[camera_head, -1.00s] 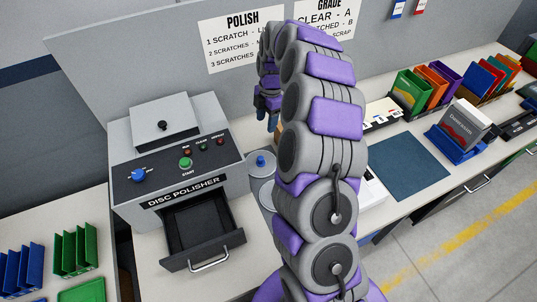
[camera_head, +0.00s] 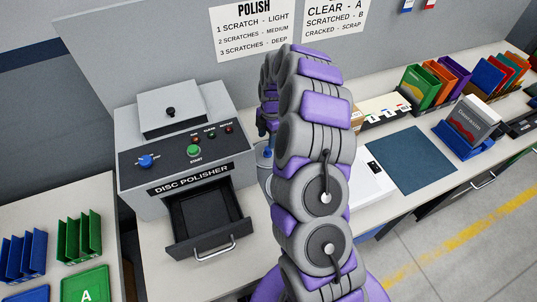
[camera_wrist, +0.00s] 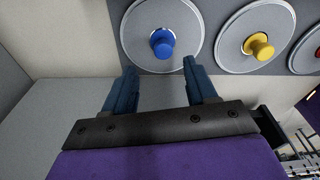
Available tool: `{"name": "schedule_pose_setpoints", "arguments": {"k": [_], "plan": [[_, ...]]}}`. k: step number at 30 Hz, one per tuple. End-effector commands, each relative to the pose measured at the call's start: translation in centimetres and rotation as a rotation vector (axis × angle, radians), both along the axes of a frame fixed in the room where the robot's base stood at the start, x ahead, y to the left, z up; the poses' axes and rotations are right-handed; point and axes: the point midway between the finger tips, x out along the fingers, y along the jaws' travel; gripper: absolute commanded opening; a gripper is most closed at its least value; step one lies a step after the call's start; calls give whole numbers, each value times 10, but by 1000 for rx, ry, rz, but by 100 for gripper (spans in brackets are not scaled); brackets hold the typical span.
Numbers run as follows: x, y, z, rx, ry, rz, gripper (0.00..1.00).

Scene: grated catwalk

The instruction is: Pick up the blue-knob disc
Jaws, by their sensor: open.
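The blue-knob disc is a flat grey disc (camera_wrist: 133,42) with a round blue knob (camera_wrist: 162,42), at the top middle of the wrist view. In the head view its grey edge (camera_head: 262,160) shows beside the polisher, partly hidden by my arm. My gripper (camera_wrist: 160,76) is open, with its two blue fingers apart and nothing between them. The knob lies just beyond the fingertips, roughly in line with the gap. In the head view my gripper (camera_head: 263,127) is mostly hidden behind my arm, just above the disc.
A yellow-knob disc (camera_wrist: 258,45) sits to the right of the blue one, with a red-knob disc (camera_wrist: 318,52) at the edge. The disc polisher (camera_head: 180,150) stands left with its drawer (camera_head: 208,222) open. A dark blue mat (camera_head: 411,158) lies right.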

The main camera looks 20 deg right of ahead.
Motion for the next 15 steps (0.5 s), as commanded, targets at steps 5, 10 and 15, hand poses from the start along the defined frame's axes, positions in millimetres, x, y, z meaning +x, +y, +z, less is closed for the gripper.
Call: {"name": "schedule_pose_setpoints", "arguments": {"k": [5,10,15], "plan": [[-3,-6,-19,7,4,-1,57],[-5,-10,-45,13,7,0,57],[-5,-6,-52,10,2,0,57]]}}
